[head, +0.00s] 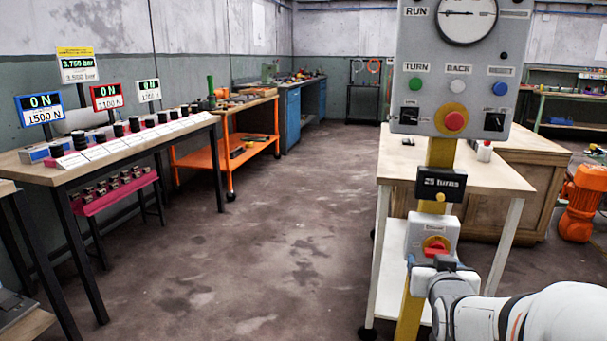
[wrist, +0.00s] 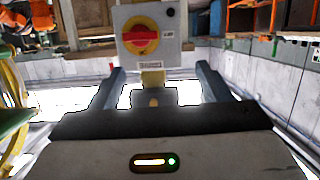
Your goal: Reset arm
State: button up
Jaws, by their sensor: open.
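My gripper (head: 436,264) is at the lower right of the head view, in front of the yellow post and just below a small grey switch box (head: 414,236) with a red rotary handle (head: 435,246) on a yellow plate. In the wrist view, my gripper (wrist: 160,70) has its two fingers spread apart with nothing held between them. The switch box (wrist: 172,50) and its red handle (wrist: 141,36) show beyond the fingertips. I cannot tell whether any finger touches the box. My white arm comes in from the lower right of the head view.
A grey control panel (head: 412,50) with a gauge, buttons and a red knob (head: 454,121) sits higher on the yellow post (head: 441,153). A "25 turns" display (head: 444,184) is between them. A white-legged table (head: 402,165) stands behind. Open floor (head: 270,230) lies left.

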jog(key=s+a+r+n+g+y+p, duration=0.1)
jog(key=s+a+r+g+p, duration=0.3)
jog(key=s+r+p, duration=0.2)
jog(key=s+a+r+g+y+p, duration=0.1)
jog(key=s+a+r+g+p, duration=0.3)
jog(key=r+p, duration=0.6)
jog(key=s+a+r+n+g+y+p, duration=0.1)
jog(key=s+a+r+g+p, duration=0.3)
jog(key=s+r+p, duration=0.4)
jog(key=p, duration=0.5)
jog(key=shift+r+n+y+p, duration=0.25)
jog(key=shift+n+y+p, duration=0.05)
jog(key=shift+p, duration=0.05)
